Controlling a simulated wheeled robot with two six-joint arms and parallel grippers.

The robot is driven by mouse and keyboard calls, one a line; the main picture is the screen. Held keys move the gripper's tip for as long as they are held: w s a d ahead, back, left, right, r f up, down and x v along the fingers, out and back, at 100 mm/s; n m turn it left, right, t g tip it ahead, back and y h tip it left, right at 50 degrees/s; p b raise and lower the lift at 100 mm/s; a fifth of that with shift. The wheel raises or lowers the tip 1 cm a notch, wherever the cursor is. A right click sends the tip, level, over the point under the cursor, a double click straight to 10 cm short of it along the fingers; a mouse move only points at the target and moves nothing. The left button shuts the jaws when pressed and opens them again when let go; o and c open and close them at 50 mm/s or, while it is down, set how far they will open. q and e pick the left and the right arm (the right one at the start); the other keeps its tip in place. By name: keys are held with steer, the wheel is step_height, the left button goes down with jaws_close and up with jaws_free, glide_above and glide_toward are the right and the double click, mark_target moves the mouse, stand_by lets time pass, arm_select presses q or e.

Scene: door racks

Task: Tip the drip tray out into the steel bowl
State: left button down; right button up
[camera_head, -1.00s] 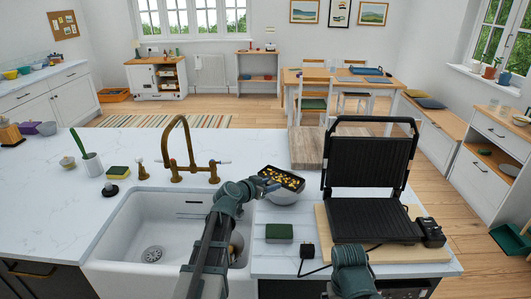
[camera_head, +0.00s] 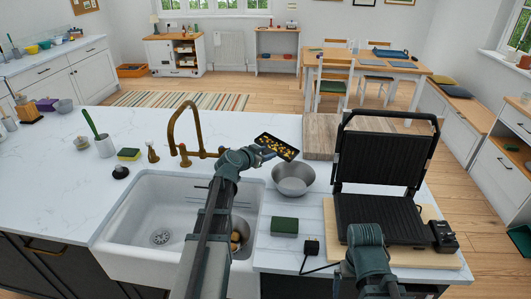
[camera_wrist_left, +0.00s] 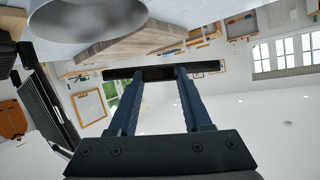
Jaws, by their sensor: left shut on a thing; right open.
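The drip tray (camera_head: 277,147) is a shallow black tray with yellow bits in it. My left gripper (camera_head: 263,155) is shut on its near left edge and holds it up above the worktop. In the left wrist view the tray (camera_wrist_left: 205,68) shows as a thin dark bar between the fingertips (camera_wrist_left: 160,75). The steel bowl (camera_head: 293,181) stands on the worktop, just below and right of the tray in the head view, and looks empty. It also shows at the top left of the left wrist view (camera_wrist_left: 88,15). My right gripper (camera_head: 368,262) is low at the front right, its fingers hard to make out.
An open black grill (camera_head: 385,160) stands on a board right of the bowl, beside a wooden board (camera_head: 322,135). A green sponge block (camera_head: 285,226) lies in front of the bowl. The white sink (camera_head: 135,225) and brass tap (camera_head: 183,130) are to the left.

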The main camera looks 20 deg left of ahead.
arm_select(q)
steer(key=shift+s+d+r+m+y, duration=0.25)
steer(key=shift+d+r+m+y, duration=0.35)
steer(key=shift+m, duration=0.3)
steer(key=shift+d+r+m+t+y, duration=0.2)
steer(key=shift+r+m+t+y, duration=0.35)
steer(key=shift+m, duration=0.45)
steer(key=shift+s+d+m+t+y+b, duration=0.2)
steer(key=shift+d+m+t+y+b, duration=0.2)
steer(key=shift+d+m+b, duration=0.5)
steer(key=shift+s+d+m+t+y+b, duration=0.15)
steer(key=shift+d+m+t+y+b, duration=0.3)
steer(key=shift+m, duration=0.65)
steer(key=shift+s+d+m+t+y+b, duration=0.2)
steer(key=shift+d+m+y+b, duration=0.2)
steer(key=shift+d+m+b, duration=0.5)
steer(key=shift+d+m, duration=0.2)
steer(key=shift+m, duration=0.1)
